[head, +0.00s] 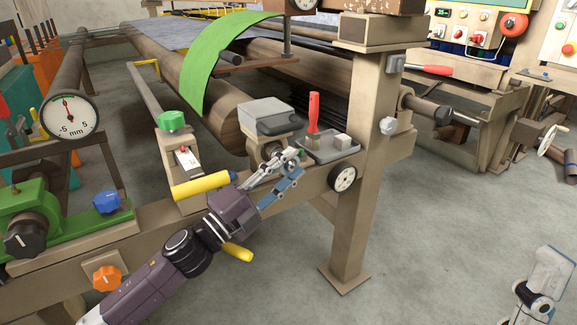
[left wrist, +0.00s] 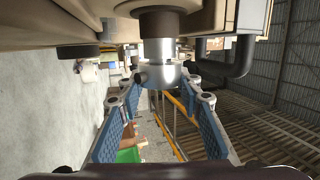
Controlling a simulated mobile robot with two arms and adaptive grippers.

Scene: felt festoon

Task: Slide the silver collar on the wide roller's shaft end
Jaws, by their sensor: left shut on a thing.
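The wide roller (head: 215,105) is a brown wooden cylinder behind the near frame rail. My left gripper (head: 290,170) is at the rail in front of its near end, below a grey box. In the left wrist view, the gripper (left wrist: 160,82) is shut on the silver collar (left wrist: 158,74), a short shiny ring between the blue-padded fingertips. The silver shaft end (left wrist: 158,48) comes out of a dark brown round part and lines up with the collar. I cannot tell how far the collar is around the shaft. My right gripper (head: 540,295) shows partly at the lower right, away from the machine.
A grey tray (head: 345,156) with a red-handled tool (head: 314,112) and a metal block stands just right of the left gripper. A yellow cylinder (head: 203,186) lies close left.

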